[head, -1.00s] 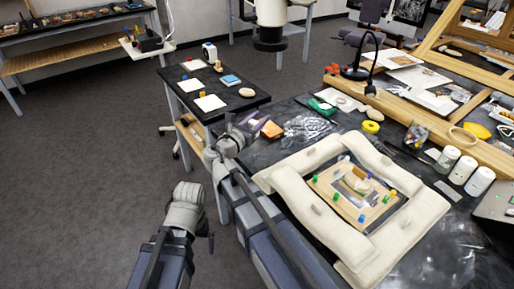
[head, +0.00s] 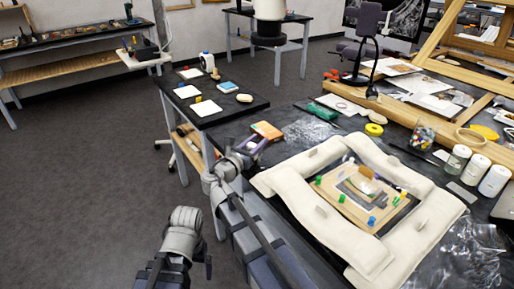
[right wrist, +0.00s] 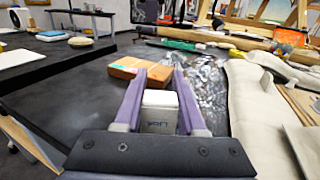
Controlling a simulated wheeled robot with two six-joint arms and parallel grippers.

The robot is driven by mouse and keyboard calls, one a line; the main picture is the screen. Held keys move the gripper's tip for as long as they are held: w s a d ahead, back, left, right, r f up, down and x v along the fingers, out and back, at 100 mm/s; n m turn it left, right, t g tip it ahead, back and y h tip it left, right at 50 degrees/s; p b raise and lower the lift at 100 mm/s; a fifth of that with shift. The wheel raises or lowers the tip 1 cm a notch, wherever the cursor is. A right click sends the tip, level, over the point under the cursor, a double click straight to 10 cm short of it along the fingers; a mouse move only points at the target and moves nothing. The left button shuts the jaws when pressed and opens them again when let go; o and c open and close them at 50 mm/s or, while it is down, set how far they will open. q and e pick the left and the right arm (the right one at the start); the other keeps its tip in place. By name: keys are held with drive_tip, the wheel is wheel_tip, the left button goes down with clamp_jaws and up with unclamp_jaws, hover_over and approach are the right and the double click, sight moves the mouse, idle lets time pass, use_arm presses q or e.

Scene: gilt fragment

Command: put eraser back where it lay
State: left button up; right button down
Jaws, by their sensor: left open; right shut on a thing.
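The eraser (right wrist: 159,113) is a small white block with dark lettering. In the right wrist view it sits between the purple fingers of my right gripper (right wrist: 158,100), which is shut on it. In the head view my right gripper (head: 252,146) is above the near left edge of the dark worktable (head: 290,112), just in front of an orange block (head: 266,130). Its fingers largely hide the eraser there. My left arm shows low in the head view, left of the table, but its gripper fingers do not show.
A framed piece (head: 358,192) with colored pegs lies inside white padded cushions (head: 290,177). Crumpled clear film (head: 307,130), a green tool (head: 322,111) and yellow tape (head: 374,129) lie behind. A dark side table (head: 215,108) holds white cards and small objects. Floor at left is clear.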

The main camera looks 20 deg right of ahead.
drive_tip(key=shift+r, duration=0.1)
drive_tip(key=shift+f, duration=0.25)
drive_tip(key=c, duration=0.5)
unclamp_jaws()
drive_tip(key=shift+r, duration=0.1)
